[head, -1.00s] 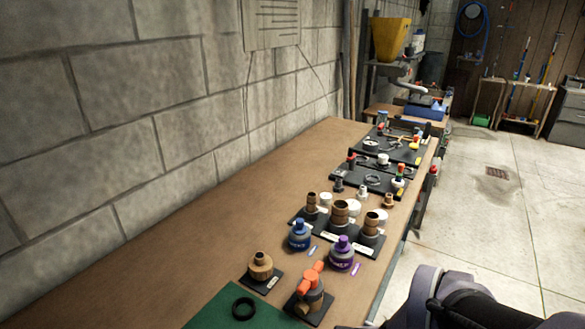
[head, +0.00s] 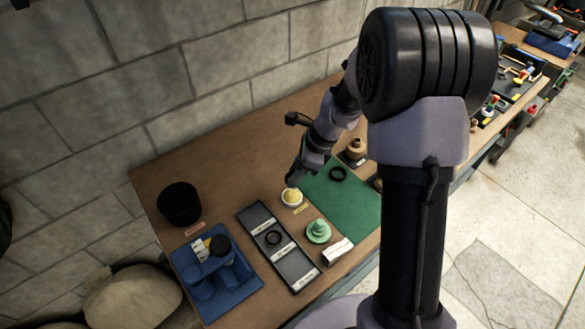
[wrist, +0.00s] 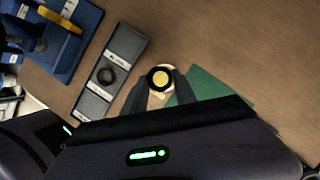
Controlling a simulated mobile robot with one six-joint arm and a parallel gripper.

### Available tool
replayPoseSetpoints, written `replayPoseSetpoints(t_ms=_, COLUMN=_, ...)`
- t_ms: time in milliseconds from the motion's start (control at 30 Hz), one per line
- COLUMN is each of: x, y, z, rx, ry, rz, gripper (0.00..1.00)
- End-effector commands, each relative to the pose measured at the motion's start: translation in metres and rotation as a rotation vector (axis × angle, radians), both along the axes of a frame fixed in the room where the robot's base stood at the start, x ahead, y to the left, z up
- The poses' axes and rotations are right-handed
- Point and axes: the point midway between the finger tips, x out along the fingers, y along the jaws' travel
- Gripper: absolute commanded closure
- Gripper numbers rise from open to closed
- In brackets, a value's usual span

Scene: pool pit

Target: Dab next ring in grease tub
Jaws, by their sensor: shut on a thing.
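The grease tub (head: 292,199) is a small white cup of yellow grease on the bench. My gripper (head: 292,184) is directly above it, pointing down. In the wrist view, my gripper (wrist: 160,86) is shut on a black ring (wrist: 149,83), with the yellow grease (wrist: 160,77) showing through it. I cannot tell whether the ring touches the grease. Another black ring (head: 273,238) lies in the middle compartment of a dark tray (head: 296,270), also seen in the wrist view (wrist: 125,45). One more black ring (head: 338,174) lies on the green mat (head: 350,205).
A blue tray (head: 225,295) and a black cup (head: 180,203) stand at the left. A green domed item (head: 318,231) and a white cloth or pad (head: 338,250) are right of the dark tray. A brass fitting (head: 356,150) stands beyond the mat. The block wall runs behind.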

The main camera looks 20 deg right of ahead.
Motion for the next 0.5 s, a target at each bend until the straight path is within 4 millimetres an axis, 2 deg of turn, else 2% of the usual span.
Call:
replayPoseSetpoints(t_ms=167, x=0.003, y=-0.001, z=-0.011, rx=-0.001, ry=0.0, rz=-0.007, gripper=0.99)
replayPoseSetpoints(t_ms=500, x=0.002, y=-0.001, z=-0.057, rx=0.0, ry=0.0, rz=-0.006, gripper=0.99)
